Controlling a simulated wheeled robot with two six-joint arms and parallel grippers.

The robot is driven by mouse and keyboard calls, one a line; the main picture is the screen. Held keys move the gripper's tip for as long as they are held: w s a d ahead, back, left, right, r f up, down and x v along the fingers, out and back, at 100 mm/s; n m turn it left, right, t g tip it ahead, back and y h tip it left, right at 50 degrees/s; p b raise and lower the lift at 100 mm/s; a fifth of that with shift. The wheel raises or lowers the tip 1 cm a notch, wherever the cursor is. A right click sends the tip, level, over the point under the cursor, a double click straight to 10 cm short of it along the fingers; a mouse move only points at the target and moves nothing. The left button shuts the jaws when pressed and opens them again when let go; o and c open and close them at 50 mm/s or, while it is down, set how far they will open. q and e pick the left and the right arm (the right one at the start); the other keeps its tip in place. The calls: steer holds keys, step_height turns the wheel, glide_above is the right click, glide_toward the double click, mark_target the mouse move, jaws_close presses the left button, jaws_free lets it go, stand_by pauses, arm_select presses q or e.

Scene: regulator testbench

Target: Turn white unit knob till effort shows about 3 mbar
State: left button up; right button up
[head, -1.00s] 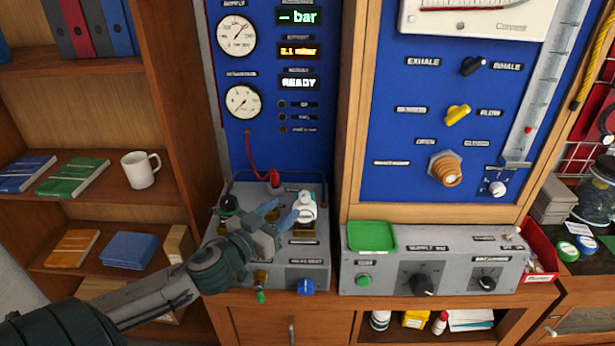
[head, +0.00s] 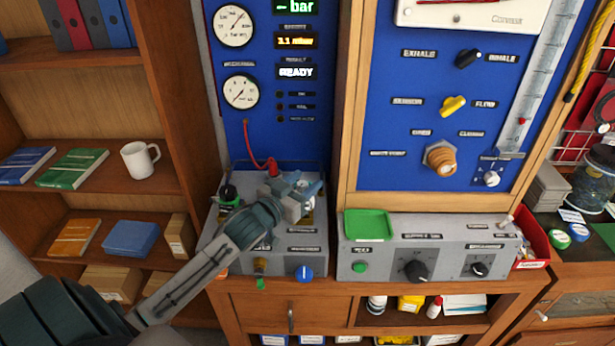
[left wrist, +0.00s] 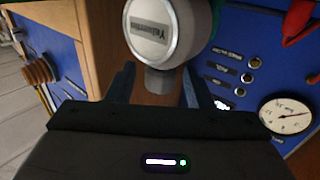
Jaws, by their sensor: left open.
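The white unit (head: 309,204) stands on the grey bench box and is largely hidden behind my left gripper (head: 308,189) in the head view. In the left wrist view the white unit (left wrist: 157,35) has a round, labelled face and a pale lower stub. My left gripper (left wrist: 157,88) is open, with its dark fingers on either side of that stub; contact cannot be told. The amber effort display (head: 295,41) appears to read 3.1 mbar, though its first digit is blurred. The display below (head: 296,72) reads READY. My right gripper is not in view.
A black-and-green fitting (head: 229,194) and red hose (head: 262,163) are close to the left gripper. A blue knob (head: 304,273) is at the box's front. A green tray (head: 369,225) sits on the control box to the right.

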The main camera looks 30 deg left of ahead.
arm_select(q)
steer(key=shift+w, duration=0.9)
steer(key=c, duration=1)
steer(key=shift+r+n+y+p, duration=0.2)
steer(key=shift+n+y+p, duration=0.15)
steer(key=shift+p, duration=0.5)
steer(key=shift+f+n+y+p, duration=0.1)
steer(key=shift+n+y+p, duration=0.35)
steer(key=shift+y, duration=0.3)
steer(key=shift+a+f+n+y+b, duration=0.1)
steer(key=shift+f+n+y+b, duration=0.1)
steer(key=shift+n+y+b, duration=0.45)
steer(key=shift+a+r+y, duration=0.1)
steer(key=shift+y, duration=0.45)
